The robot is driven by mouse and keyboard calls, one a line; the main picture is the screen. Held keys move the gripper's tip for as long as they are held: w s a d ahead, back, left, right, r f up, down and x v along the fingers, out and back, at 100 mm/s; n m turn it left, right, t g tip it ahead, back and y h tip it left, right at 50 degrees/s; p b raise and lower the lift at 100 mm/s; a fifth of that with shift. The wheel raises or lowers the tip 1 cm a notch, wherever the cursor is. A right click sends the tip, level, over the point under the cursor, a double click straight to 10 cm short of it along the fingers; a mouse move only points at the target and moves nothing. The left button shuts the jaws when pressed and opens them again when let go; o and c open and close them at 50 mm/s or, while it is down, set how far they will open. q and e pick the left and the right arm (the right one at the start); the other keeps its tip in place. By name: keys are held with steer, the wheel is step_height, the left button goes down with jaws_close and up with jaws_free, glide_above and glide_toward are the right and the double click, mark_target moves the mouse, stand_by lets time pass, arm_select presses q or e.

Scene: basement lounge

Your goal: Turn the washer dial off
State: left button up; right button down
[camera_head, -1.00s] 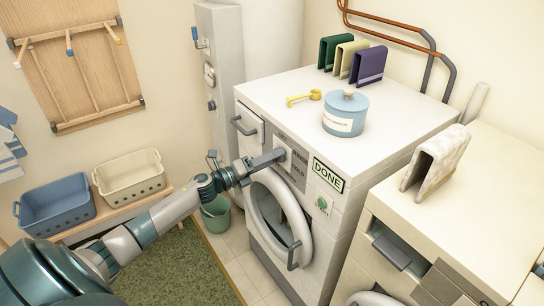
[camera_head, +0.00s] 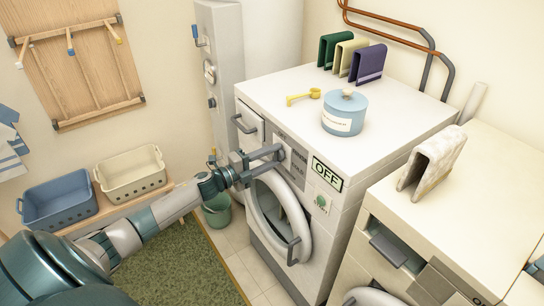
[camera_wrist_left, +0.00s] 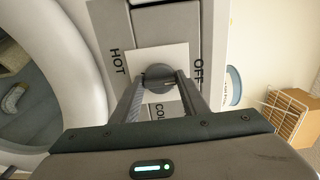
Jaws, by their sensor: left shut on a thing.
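In the head view the dial is mostly hidden by the fingers. My right gripper is not in view.
The round washer door (camera_head: 283,217) is below the panel. A second machine (camera_head: 440,235) stands at right. Baskets (camera_head: 58,200) sit on a bench at left.

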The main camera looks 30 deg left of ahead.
arm_select(q)
steer(key=o, duration=1.1)
steer(key=shift+c, duration=0.2)
steer(key=b+v, duration=0.5)
steer(key=v, duration=1.2)
steer(key=shift+s, duration=0.2)
steer(key=shift+a, duration=0.1)
